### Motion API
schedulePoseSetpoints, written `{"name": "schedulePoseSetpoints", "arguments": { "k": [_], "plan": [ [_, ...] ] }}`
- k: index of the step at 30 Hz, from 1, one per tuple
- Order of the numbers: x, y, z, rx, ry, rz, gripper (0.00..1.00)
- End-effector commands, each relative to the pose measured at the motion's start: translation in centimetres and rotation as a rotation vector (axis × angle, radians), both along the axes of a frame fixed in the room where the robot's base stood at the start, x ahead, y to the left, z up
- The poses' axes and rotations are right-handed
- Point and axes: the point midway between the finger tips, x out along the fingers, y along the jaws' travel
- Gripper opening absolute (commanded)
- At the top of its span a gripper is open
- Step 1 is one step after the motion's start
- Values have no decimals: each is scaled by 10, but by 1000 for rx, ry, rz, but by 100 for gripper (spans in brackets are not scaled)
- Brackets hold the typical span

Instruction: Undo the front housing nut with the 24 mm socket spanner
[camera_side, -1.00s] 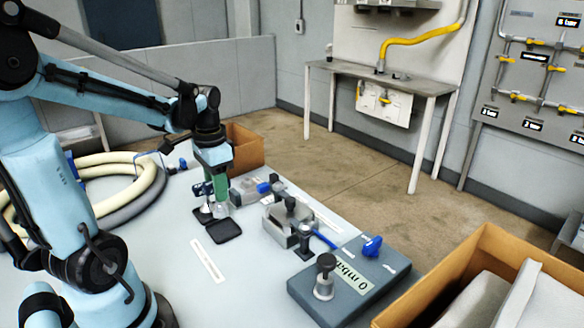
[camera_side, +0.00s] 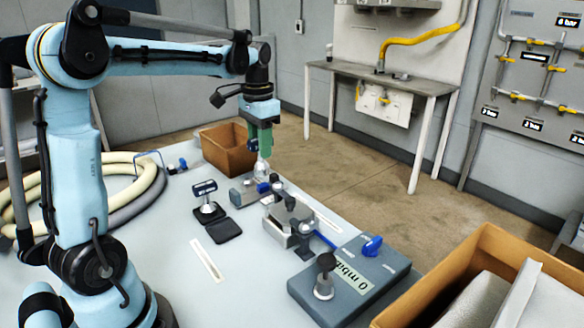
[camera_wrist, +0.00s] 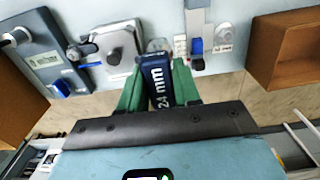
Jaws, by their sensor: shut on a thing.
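My gripper (camera_side: 260,138) has green fingers, which also show in the wrist view (camera_wrist: 158,88). They are shut on the handle of the 24 mm socket spanner (camera_wrist: 157,78), a dark blue block with white "24 mm" lettering. In the side view its pale socket end (camera_side: 263,168) hangs down over the small grey unit with a blue part (camera_side: 249,190). I cannot tell whether the socket touches anything. The front housing nut cannot be made out. A second spanner (camera_side: 205,189) with a dark head stands upright left of the gripper.
A grey metal block unit (camera_side: 284,222) with a black knob sits in front, right of the held spanner. A grey-blue gauge box (camera_side: 345,285) reading "0 mbar" is nearer. A cardboard box (camera_side: 226,150) stands behind at left. A black pad (camera_side: 223,230) lies on the table.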

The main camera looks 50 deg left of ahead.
Motion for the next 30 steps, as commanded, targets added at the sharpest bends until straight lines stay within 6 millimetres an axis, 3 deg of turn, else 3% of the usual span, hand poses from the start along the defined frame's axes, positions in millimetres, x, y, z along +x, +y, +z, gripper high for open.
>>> {"name": "schedulePoseSetpoints", "arguments": {
  "k": [3, 7, 24, 30],
  "plan": [
    [24, -7, 13, 0, 0, -3, 0],
    [35, -11, 20, 0, 0, 0, 0],
    [37, -11, -18, 0, 0, 1, 0],
    [37, -11, -23, 0, 0, 1, 0]
  ]
}}
